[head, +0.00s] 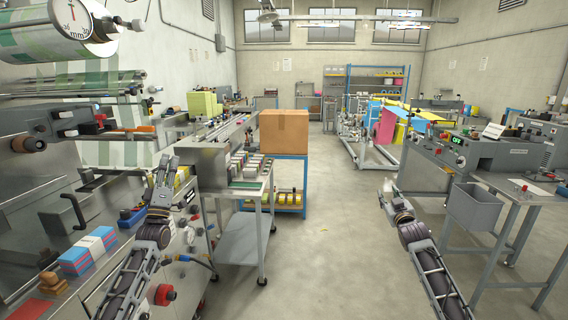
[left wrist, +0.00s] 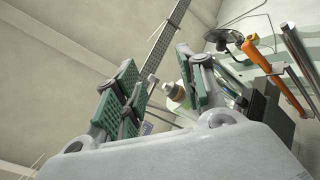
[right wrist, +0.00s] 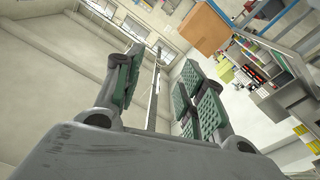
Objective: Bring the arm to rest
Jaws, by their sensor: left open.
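My left gripper (head: 163,180) points upward in front of the wrapping machine at the left in the head view. In the left wrist view its green-padded fingers (left wrist: 155,88) stand apart with nothing between them. My right gripper (head: 388,190) points upward over open floor, left of the grey bin. In the right wrist view its green-padded fingers (right wrist: 155,90) are apart and nothing is held between them.
The wrapping machine (head: 30,220) with stacked cloths (head: 88,250) stands close to my left arm. A metal cart (head: 245,245) and a cardboard box (head: 285,131) are ahead. A grey bin (head: 472,208) hangs at the right bench. The middle floor (head: 325,220) is clear.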

